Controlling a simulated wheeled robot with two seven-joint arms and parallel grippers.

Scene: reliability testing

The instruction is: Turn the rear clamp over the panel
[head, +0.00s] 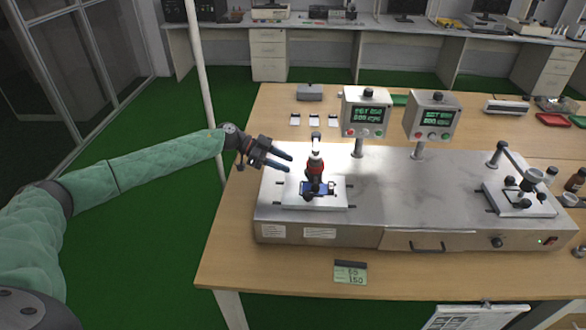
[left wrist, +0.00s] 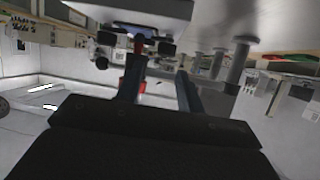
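The left test station has a white base plate (head: 328,203) on the steel bench unit. A blue panel (head: 318,189) lies on it, with small black clamp parts (head: 331,188) around it. A red and black upright tool (head: 315,165) stands over the panel and partly hides it and the rear clamp. My left gripper (head: 289,162) is open and empty, just left of the red tool and apart from it. In the left wrist view its two fingers (left wrist: 160,65) are spread, with the plate (left wrist: 150,8) and black clamp parts (left wrist: 166,47) beyond. My right gripper is not in view.
A second station (head: 519,200) is at the right. A small label card (head: 350,273) lies on the wooden table in front. Left of the table is open green floor (head: 180,230).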

